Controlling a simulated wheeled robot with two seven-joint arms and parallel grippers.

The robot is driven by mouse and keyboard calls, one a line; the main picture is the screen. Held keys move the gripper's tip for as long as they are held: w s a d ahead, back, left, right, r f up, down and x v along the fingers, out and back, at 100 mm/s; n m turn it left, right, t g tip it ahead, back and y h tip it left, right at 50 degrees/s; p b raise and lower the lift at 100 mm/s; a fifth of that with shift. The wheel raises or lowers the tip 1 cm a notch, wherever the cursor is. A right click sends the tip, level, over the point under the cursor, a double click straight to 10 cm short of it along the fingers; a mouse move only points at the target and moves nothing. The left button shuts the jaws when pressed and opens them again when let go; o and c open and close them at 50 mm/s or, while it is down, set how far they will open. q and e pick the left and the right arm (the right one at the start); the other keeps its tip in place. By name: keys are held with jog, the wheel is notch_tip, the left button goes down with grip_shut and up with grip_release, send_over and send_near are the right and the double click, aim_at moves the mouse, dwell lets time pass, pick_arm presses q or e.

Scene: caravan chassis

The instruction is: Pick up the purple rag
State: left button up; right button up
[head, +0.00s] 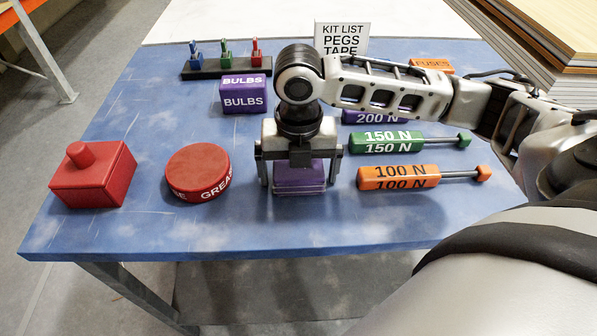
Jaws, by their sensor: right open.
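The purple rag (299,177) lies on the blue table near its front edge, in the middle of the head view. It looks like a folded purple block, and its upper part is hidden by my gripper. My right gripper (301,180) points down over it, with one finger to the left and one to the right of the rag. The fingers are open, and I see a gap on the left side; whether the right finger touches the rag I cannot tell. My left gripper does not show.
A red tin labelled grease (200,172) and a red box with a knob (93,176) stand left. A purple bulbs box (244,94) is behind. Green (390,142) and orange (398,177) cylinders lie close on the right. The front strip of the blue table (230,235) is clear.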

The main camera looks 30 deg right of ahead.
jog(key=shift+c, duration=0.3)
jog(key=c, duration=0.8)
jog(key=shift+c, duration=0.2)
jog(key=shift+r, duration=0.15)
